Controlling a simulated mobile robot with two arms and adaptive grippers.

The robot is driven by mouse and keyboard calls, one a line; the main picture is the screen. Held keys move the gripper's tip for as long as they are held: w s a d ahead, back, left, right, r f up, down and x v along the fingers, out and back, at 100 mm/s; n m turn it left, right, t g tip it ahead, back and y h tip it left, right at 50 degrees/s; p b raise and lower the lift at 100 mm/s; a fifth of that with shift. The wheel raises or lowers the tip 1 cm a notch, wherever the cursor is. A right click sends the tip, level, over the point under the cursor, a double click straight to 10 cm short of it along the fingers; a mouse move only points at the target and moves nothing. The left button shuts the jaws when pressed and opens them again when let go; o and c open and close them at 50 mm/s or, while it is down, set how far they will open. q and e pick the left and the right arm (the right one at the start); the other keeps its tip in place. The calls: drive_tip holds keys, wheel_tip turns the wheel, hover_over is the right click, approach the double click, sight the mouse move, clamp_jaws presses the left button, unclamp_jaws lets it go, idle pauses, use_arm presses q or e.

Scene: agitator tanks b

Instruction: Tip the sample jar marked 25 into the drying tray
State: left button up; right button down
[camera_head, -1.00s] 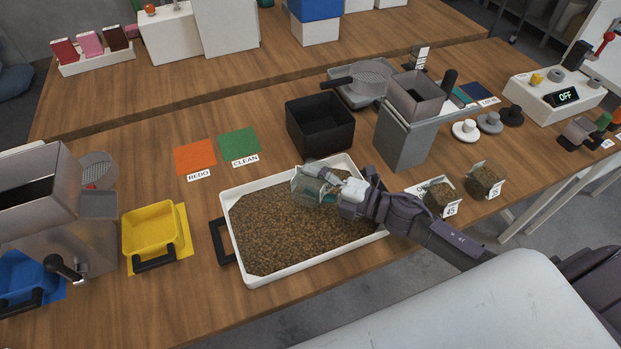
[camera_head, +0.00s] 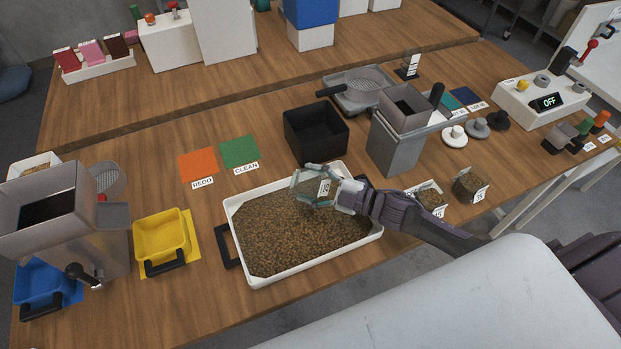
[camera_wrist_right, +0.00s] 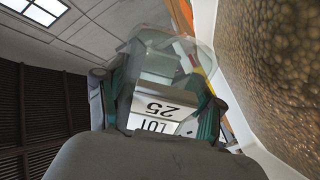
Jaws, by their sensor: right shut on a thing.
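My right gripper (camera_head: 325,190) is shut on a clear sample jar (camera_head: 303,186), above the back part of the drying tray. The jar's white label reads LOT 25 in the right wrist view, where the jar (camera_wrist_right: 172,62) looks clear and I see no grains inside. The jar looks tipped over on its side; its exact tilt is hard to tell. The white drying tray (camera_head: 262,279) holds a broad layer of brown grains (camera_head: 290,235). Its grains also show at the right of the wrist view (camera_wrist_right: 275,80). My left gripper is out of view.
Two jars of brown grains, one (camera_head: 430,198) and another (camera_head: 468,185), stand right of the tray beside my right arm. A black bin (camera_head: 318,132) and a grey hopper (camera_head: 395,145) stand behind. A yellow tray (camera_head: 162,238) is at the left. Bare wood lies left of the drying tray.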

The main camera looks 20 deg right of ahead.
drive_tip(key=shift+a+r+m+p, duration=0.1)
drive_tip(key=shift+m+p, duration=0.45)
drive_tip(key=shift+m, duration=0.35)
drive_tip(key=shift+s+a+m+p, duration=0.15)
drive_tip(key=shift+m+p, duration=0.15)
drive_tip(key=shift+m, duration=0.5)
drive_tip(key=m, duration=0.3)
drive_tip(key=shift+s+a+f+p, duration=0.25)
drive_tip(key=shift+s+f+p, duration=0.05)
drive_tip(key=shift+f+p, duration=0.05)
drive_tip(key=m, duration=0.3)
drive_tip(key=shift+s+a+f+y, duration=0.3)
drive_tip(key=shift+s+f, duration=0.05)
